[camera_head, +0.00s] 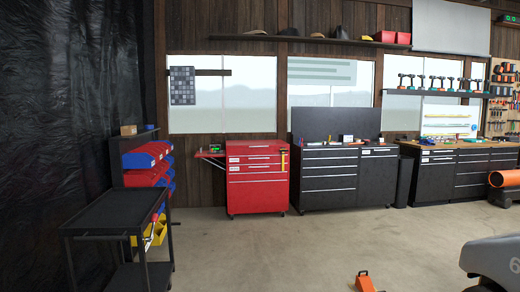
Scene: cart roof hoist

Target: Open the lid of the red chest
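The red chest (258,188) stands against the far wall, left of the middle of the view. It is a wheeled cabinet with several drawers with pale handles, all of them shut. Its red top (255,140) looks flat and down, level with the upper edge of the body. A small yellow item (283,160) is on its right front edge. Neither of my grippers is in view.
A black cart (115,220) stands near at the left, before a rack of red and blue bins (146,158). A red side shelf (211,154) juts left from the chest. A black cabinet (330,185) stands close on its right. An orange object (366,282) lies on otherwise open floor (260,250).

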